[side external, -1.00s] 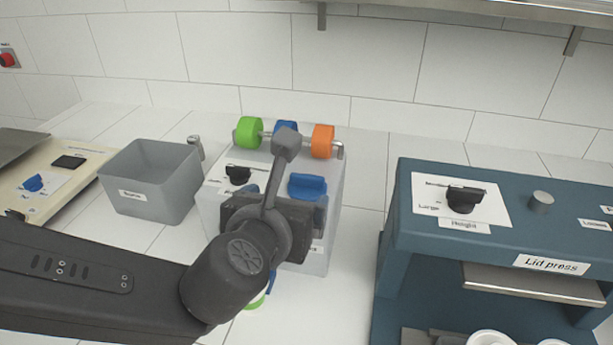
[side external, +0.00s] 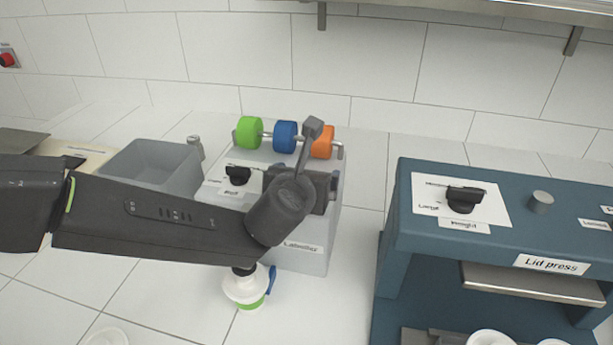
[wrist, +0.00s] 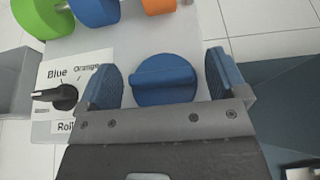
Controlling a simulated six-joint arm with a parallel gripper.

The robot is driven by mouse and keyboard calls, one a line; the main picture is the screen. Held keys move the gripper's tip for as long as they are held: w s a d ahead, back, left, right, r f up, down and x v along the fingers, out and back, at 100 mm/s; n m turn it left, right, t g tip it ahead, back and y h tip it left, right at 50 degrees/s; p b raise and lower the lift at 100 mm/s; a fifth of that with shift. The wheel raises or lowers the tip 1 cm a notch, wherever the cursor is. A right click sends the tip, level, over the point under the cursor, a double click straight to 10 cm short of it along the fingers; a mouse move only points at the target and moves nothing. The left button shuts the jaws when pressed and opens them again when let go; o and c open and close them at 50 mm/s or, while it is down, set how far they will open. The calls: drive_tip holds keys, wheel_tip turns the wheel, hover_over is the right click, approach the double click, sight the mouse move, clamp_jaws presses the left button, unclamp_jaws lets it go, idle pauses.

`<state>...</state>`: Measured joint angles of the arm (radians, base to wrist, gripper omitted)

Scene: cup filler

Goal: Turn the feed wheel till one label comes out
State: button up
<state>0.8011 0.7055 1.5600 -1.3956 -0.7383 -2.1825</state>
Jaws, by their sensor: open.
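The labeller (side external: 302,258) is a grey-white box with green (side external: 248,132), blue (side external: 285,136) and orange (side external: 323,143) rolls on a rod at its top. In the wrist view its blue feed wheel (wrist: 166,82) has a raised grip bar lying nearly level. My gripper (wrist: 163,80) is open, with one blue-padded finger on each side of the wheel and visible gaps between. The wheel is hidden behind my gripper in the side view. A black roll selector knob (wrist: 58,97) sits left of the wheel, near the words Blue and Orange. No label strip is visible.
A white cup (side external: 246,288) with a green band and a blue part beside it stands in front of the labeller, under my arm. A grey bin (side external: 150,165) is to the left. The blue Lid press (side external: 500,235) stands to the right, with bare counter between.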

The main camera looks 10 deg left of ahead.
drive_tip(key=c, duration=0.9)
drive_tip(key=shift+r+m+h, duration=0.1)
drive_tip(key=shift+m+h, duration=0.4)
drive_tip(key=shift+h, duration=0.1)
drive_tip(key=shift+c, duration=0.2)
drive_tip(key=shift+m+h, duration=0.3)
drive_tip(key=o, duration=0.9)
drive_tip(key=shift+o, duration=0.2)
drive_tip(key=v, duration=1.3)
drive_tip(key=shift+s+r, duration=0.2)
drive_tip(key=shift+s, duration=0.15)
